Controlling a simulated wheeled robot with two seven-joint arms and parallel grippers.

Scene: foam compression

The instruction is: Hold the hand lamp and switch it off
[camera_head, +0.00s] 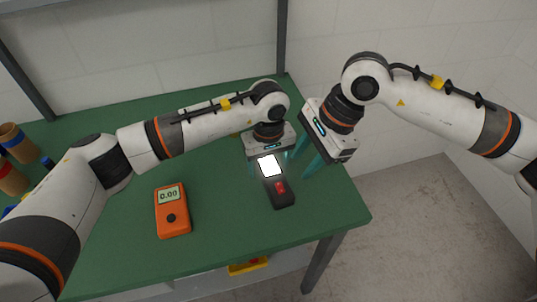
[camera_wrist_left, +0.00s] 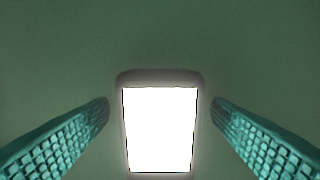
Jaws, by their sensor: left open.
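The hand lamp (camera_head: 284,196) lies on the green table near its right edge, dark-bodied with a red switch (camera_head: 280,187) and a glowing white panel (camera_head: 269,166). In the left wrist view the lit panel (camera_wrist_left: 160,130) sits between the two teal fingers. My left gripper (camera_head: 269,164) is over the panel end, open, with a gap on each side of the lamp. My right gripper (camera_head: 300,164) is to the right of the lamp, apart from it, its teal fingers pointing down and spread. The lamp's switch is outside the left wrist view.
An orange meter (camera_head: 172,211) reading 0.00 lies to the left of the lamp. Cylindrical containers (camera_head: 14,143) stand at the table's far left. A yellow object (camera_head: 248,267) is below the front edge. The table (camera_head: 120,235) is mostly clear in front.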

